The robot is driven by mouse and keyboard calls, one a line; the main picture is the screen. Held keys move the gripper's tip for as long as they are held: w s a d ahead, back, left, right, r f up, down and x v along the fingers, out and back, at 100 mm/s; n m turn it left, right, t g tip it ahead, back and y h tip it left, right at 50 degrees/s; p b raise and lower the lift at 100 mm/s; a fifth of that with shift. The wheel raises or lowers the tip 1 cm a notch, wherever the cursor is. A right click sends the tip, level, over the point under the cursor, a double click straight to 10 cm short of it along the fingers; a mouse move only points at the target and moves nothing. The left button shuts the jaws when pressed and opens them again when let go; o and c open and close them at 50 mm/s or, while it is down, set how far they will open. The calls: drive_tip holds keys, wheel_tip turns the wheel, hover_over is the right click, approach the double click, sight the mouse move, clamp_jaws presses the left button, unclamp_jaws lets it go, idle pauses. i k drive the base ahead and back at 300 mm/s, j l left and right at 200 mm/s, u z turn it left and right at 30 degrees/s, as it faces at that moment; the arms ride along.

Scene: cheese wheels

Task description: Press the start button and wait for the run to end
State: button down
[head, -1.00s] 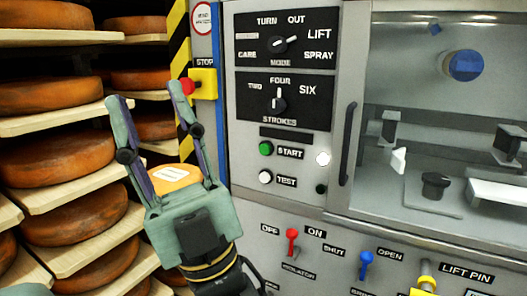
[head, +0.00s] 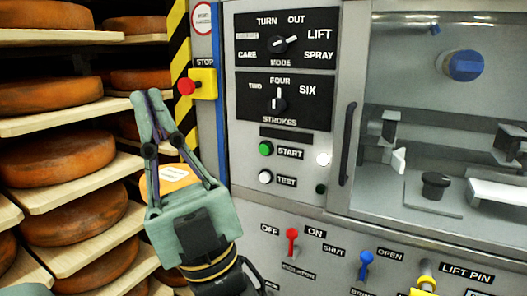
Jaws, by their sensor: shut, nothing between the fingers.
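The green start button (head: 265,149) is on the grey control panel (head: 240,180), beside its START label. A white test button (head: 265,177) sits just below it. A white round lamp or button (head: 323,159) is to the right of the START label. My gripper (head: 145,97) is left of the panel, in front of the cheese shelves, with its fingertips together and pointing up. It is shut and empty, apart from the start button. The mode knob (head: 279,46) and the strokes knob (head: 278,102) are above the buttons.
A red stop button (head: 186,86) on a yellow box is close to the right of my fingertips. Cheese wheels (head: 60,158) fill wooden shelves at left. A red isolator lever (head: 291,241) and a blue lever (head: 366,264) are low on the machine. A windowed door with a dark handle (head: 347,145) is at right.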

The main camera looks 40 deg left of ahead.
sight(265, 149)
drive_tip(key=k+j, duration=0.1)
drive_tip(key=j, duration=0.25)
drive_tip(key=k+j, duration=0.1)
drive_tip(key=j, duration=0.6)
drive_tip(key=k+j, duration=0.15)
drive_tip(key=j, duration=0.2)
